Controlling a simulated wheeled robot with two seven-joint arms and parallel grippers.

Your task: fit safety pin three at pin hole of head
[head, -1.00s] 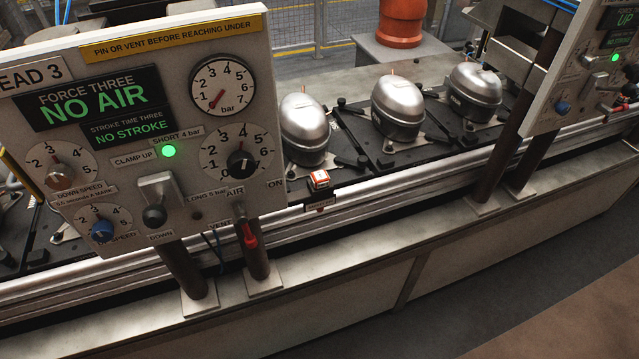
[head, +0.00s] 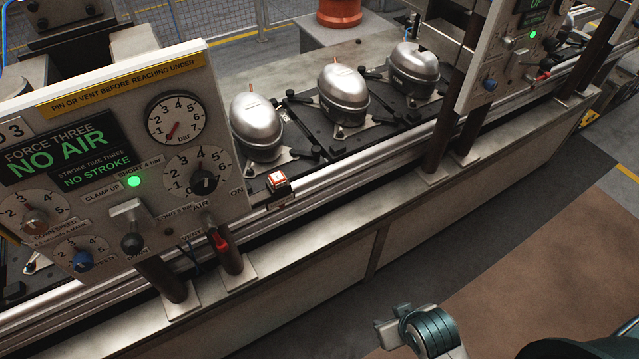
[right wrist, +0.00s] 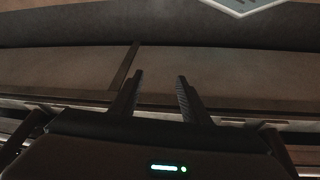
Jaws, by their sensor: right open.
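The head three panel (head: 110,150) stands at the left of the head view. Its displays read "NO AIR" and "NO STROKE", and a green lamp is lit. A red-handled valve lever (head: 217,242) sits at its lower right, by the AIR and VENT labels. I cannot make out safety pin three or the pin hole in either view. My right gripper (right wrist: 160,82) is open and empty in the right wrist view, its two dark fingers apart in front of a plain panel. My right arm shows at the lower right of the head view, well away from the panel. My left gripper is out of view.
Several silver compressors (head: 343,88) sit on black pallets along the conveyor. A small red-and-white button box (head: 278,182) is on the front rail. Another head panel (head: 508,50) stands on posts at the upper right. The floor (head: 540,260) at lower right is clear.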

